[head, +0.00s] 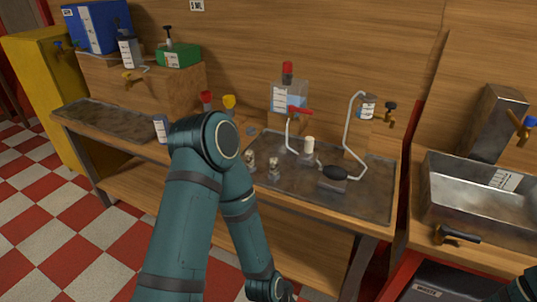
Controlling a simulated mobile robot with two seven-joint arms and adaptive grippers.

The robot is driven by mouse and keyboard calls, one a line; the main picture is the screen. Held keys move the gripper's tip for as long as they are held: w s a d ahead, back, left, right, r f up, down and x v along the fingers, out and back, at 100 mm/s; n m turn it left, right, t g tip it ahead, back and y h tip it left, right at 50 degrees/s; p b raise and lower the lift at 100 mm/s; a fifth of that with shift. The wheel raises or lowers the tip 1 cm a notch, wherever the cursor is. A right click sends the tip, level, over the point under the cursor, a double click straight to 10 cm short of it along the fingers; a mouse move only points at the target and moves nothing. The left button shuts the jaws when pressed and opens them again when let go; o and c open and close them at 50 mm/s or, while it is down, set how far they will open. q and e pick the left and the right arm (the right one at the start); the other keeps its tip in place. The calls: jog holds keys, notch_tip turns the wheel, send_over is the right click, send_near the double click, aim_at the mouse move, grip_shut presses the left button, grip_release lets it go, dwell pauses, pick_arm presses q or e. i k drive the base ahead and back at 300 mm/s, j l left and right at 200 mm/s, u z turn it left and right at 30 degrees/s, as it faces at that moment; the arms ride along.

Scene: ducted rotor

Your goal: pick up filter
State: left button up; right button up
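No object is labelled clearly enough for me to say which one is the filter. A white-topped small cylinder (309,146) stands on the dark work tray among the tubing. Two small clear pieces, one at the left (249,161) and one at the right (273,168), stand near the tray's left end. My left arm rises in front of the bench and bends down again; its wrist is at the bottom edge and its fingers cannot be made out. Only a sliver of my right arm shows at the lower right edge, without its gripper.
The dark tray (350,200) also holds a black bulb (335,173) on white tubing. A clear container with a red cap (288,97) stands behind. A metal sink (460,212) is at the right. My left arm hides part of the bench.

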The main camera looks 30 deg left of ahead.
aim_at(250, 162)
jog(key=j+z, duration=0.7)
jog(key=k+j+z, duration=0.1)
jog(key=j, duration=0.25)
jog(key=j+z, duration=0.1)
jog(key=j, duration=0.3)
jog(key=k+j, duration=0.15)
jog(key=j, duration=0.2)
jog(key=k+j+z, duration=0.15)
jog(key=j, duration=0.2)
jog(key=k+j+z, duration=0.1)
jog(key=j, duration=0.25)
